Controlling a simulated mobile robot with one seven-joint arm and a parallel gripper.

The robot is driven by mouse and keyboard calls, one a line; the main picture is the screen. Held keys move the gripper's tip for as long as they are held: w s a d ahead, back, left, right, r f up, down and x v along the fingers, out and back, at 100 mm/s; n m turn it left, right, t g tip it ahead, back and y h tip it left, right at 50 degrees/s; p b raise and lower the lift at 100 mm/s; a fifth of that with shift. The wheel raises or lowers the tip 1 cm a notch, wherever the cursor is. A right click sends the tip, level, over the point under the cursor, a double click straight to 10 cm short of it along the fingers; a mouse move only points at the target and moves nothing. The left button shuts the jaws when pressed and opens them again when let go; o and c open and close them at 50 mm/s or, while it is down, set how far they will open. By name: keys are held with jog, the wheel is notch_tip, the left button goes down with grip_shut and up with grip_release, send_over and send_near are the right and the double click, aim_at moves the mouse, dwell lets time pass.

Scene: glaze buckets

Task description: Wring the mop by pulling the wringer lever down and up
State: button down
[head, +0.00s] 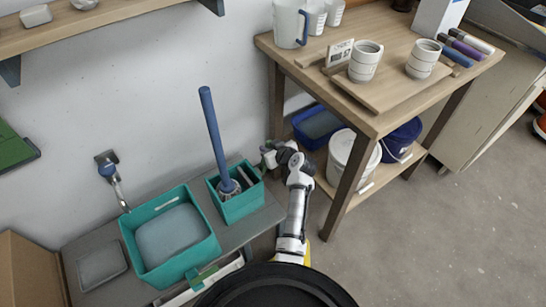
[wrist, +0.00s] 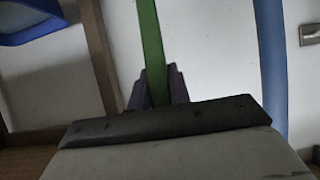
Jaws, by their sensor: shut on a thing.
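The mop has a blue handle (head: 212,125) that leans up and left, with its grey head (head: 229,188) in a small teal wringer bucket (head: 242,208). The handle also shows at the right of the wrist view (wrist: 271,65). My gripper (head: 270,154) is just above and right of this bucket. In the wrist view, its dark fingers (wrist: 158,88) are shut on a green upright bar, the wringer lever (wrist: 151,40). The lever's lower end is hidden behind the gripper, and I cannot make the lever out in the head view.
A larger teal tub (head: 133,240) with grey contents stands left of the wringer bucket on a low grey bench (head: 262,220). A wooden table (head: 300,65) with cups stands at right. A white bucket (head: 348,160) is on its lower shelf. Floor at lower right is clear.

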jog(key=w+a+r+g+h+p, duration=0.1)
jog(key=w+a+g+h, duration=0.1)
jog(key=w, duration=0.3)
jog(key=shift+a+g+p, duration=0.3)
jog(key=shift+a+p, duration=0.05)
jog(key=shift+a, duration=0.5)
jog(key=shift+w+r, duration=0.1)
jog(key=c, duration=1.7)
grip_release()
jog(key=shift+c, duration=0.2)
jog(key=o, duration=0.4)
jog(key=shift+a+f, duration=0.15)
jog(key=shift+f, duration=0.05)
jog(key=shift+o, duration=0.2)
jog(key=b+v, duration=0.1)
jog(key=v, duration=1.3)
jog(key=shift+b, duration=0.35)
